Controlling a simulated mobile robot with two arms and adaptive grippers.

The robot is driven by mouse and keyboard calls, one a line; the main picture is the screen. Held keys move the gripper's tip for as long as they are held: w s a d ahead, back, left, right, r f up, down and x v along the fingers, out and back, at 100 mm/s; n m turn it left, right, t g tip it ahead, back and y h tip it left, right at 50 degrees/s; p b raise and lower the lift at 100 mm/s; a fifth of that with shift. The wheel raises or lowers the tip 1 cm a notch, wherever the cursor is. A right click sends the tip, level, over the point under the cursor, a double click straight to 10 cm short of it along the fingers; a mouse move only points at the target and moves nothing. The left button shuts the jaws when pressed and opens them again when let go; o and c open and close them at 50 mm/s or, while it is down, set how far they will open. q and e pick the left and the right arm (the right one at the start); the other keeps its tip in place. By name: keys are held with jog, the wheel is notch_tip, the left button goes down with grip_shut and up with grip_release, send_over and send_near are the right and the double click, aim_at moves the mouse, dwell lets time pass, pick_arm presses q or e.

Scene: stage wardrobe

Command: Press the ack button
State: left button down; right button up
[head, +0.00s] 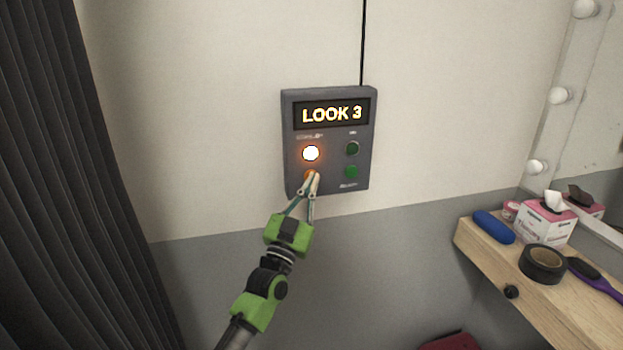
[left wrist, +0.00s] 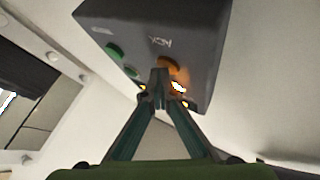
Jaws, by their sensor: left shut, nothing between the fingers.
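A dark grey wall box (head: 331,165) has a display reading "LOOK 3", a brightly lit white-orange lamp (head: 311,153) and an orange button (head: 307,175) below it. The left wrist view shows the orange button (left wrist: 169,64) beside a label that appears to read "ACK". My left gripper (head: 314,175) is shut and empty, its fingertips in front of the orange button and partly hiding it. In the left wrist view the fingertips (left wrist: 159,77) overlap the button's edge; I cannot tell whether they touch it. My right gripper is not in view.
A dark green lamp (head: 352,148) and a green button (head: 351,172) are on the box's right side. A wooden shelf (head: 480,255) at right holds a blue case (head: 493,227), tissue box (head: 546,222), tape roll (head: 542,264) and hairbrush (head: 598,279). A dark curtain (head: 70,180) hangs at left.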

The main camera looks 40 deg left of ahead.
pick_arm(q)
jog(key=shift+s+d, duration=0.1)
jog(key=shift+s+d+p, duration=0.5)
jog(key=shift+d, duration=0.05)
jog(key=s+d+p, duration=0.2)
jog(key=s+d, duration=0.1)
jog(key=shift+s+d, duration=0.1)
jog(key=shift+d, duration=0.3)
dwell(0.3)
dwell(0.7)
